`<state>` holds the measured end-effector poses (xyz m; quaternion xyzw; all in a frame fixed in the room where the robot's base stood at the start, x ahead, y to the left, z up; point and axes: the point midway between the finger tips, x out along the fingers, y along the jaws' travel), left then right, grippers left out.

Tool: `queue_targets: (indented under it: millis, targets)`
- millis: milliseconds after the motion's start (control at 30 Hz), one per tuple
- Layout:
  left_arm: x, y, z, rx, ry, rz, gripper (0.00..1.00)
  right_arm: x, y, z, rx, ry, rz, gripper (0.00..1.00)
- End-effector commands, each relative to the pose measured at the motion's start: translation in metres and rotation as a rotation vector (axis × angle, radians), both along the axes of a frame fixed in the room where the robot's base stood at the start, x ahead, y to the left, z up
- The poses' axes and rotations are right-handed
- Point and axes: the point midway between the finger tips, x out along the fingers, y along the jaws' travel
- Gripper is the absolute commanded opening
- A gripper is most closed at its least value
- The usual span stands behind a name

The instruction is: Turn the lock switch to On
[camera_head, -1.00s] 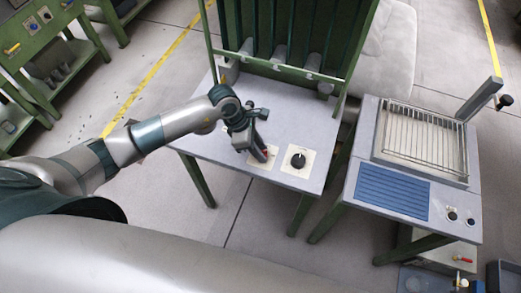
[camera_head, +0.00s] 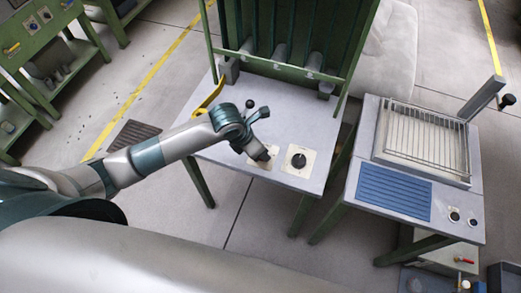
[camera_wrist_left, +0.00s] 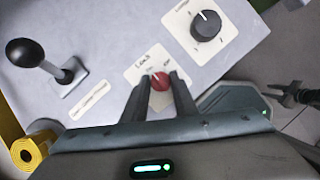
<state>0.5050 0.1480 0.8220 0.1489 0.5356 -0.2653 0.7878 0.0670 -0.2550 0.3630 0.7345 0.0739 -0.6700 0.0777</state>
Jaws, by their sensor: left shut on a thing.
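The lock switch is a small red knob (camera_wrist_left: 160,82) on a white plate marked "Lock" (camera_wrist_left: 143,65), on the grey tabletop. In the left wrist view my left gripper (camera_wrist_left: 158,80) has one dark finger on each side of the knob and is shut on it. In the head view my left gripper (camera_head: 264,157) reaches down over the white lock plate (camera_head: 262,164) and hides the knob. The exact setting of the knob cannot be read. My right gripper is not in view.
A black rotary knob (camera_head: 299,160) on its own plate sits just right of the lock switch. A black ball-topped lever (camera_wrist_left: 38,58) stands left of it in the wrist view. A yellow roll (camera_wrist_left: 27,152) is near the gripper. Green extruder frame (camera_head: 285,35) rises behind.

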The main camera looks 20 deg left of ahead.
Motion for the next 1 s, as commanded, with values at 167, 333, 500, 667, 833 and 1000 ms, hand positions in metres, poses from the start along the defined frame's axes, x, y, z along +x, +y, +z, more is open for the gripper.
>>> queue_targets:
  millis: [167,333,500,667,833,1000]
  targets:
    - [0.0006,0.0000,0.0008,-0.002,-0.001,0.010,0.03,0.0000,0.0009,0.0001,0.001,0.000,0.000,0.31]
    - [0.0006,0.0000,0.0008,-0.001,-0.001,0.010,0.03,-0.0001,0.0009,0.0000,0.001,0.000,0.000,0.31]
    - [0.0005,0.0000,0.0006,-0.001,-0.001,0.010,0.44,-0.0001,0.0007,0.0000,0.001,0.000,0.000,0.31]
    - [0.0003,0.0001,0.0003,-0.001,0.000,0.009,0.44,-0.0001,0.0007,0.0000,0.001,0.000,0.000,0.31]
    - [0.0000,0.0003,0.0010,-0.001,0.000,0.009,0.44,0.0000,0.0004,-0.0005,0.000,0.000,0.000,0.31]
    - [-0.0018,0.0025,0.0083,0.000,-0.002,0.009,0.44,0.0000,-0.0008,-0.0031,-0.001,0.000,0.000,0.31]
